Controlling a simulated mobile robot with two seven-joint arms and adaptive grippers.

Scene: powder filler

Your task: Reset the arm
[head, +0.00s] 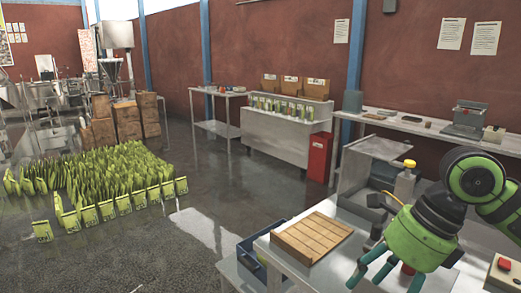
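My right arm comes in from the right edge, a green and black arm bent at a large round joint. Its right gripper (388,277) hangs low at the bottom right, above the near table. Its teal fingers are spread apart, and I see nothing between them. The lowest fingertips run close to the bottom edge of the picture. My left arm and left gripper do not show.
A slatted wooden board (311,238) lies on the near table, left of my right gripper. A yellow-capped bottle (404,185) and a grey metal machine (362,165) stand behind the gripper. A red-buttoned box (504,268) is at right. Green pouches (110,175) cover the left floor.

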